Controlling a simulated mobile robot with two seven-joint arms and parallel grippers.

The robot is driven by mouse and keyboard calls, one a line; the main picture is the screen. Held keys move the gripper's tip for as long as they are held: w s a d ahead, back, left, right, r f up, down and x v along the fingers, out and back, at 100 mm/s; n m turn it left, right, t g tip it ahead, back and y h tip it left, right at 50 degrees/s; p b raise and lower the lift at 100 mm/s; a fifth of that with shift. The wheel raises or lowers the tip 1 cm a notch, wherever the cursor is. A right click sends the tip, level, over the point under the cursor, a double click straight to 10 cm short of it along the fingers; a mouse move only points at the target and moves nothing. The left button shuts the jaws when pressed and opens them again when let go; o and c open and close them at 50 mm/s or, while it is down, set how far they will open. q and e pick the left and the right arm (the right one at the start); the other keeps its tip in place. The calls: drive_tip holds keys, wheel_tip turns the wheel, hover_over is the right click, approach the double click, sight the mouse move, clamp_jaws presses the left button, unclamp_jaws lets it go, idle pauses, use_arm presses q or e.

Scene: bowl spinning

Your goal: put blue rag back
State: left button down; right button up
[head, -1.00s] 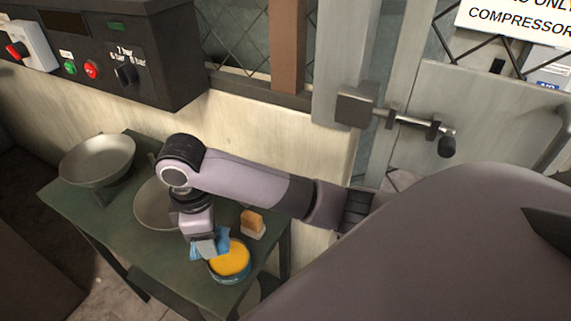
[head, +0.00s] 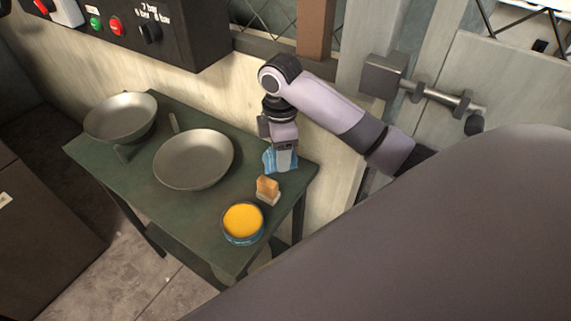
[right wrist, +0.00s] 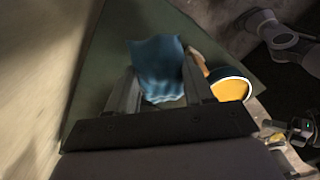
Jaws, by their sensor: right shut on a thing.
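The blue rag (head: 270,160) is in my right gripper (head: 284,155), which is shut on it over the back right part of the green table (head: 120,170). In the right wrist view the rag (right wrist: 157,66) hangs crumpled between the two fingers of my right gripper (right wrist: 160,88). I cannot tell whether the rag's lower edge touches the table. My left gripper does not show in the head view.
A round tin with yellow contents (head: 243,222) stands near the table's front right. An orange and white sponge (head: 267,188) lies between tin and rag. Two metal bowls (head: 193,158) (head: 121,116) stand to the left. The wall and control box (head: 180,30) are behind.

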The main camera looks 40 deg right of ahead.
sight(285, 176)
drive_tip(key=shift+w+d, duration=0.35)
drive_tip(key=shift+d, duration=0.55)
drive_tip(key=shift+a+f, duration=0.15)
drive_tip(key=shift+f, duration=0.5)
wheel_tip(285, 176, down, 5)
drive_tip(key=shift+f, duration=0.4)
drive_tip(key=o, duration=0.9)
drive_tip(key=shift+f, duration=0.15)
drive_tip(key=shift+o, duration=0.2)
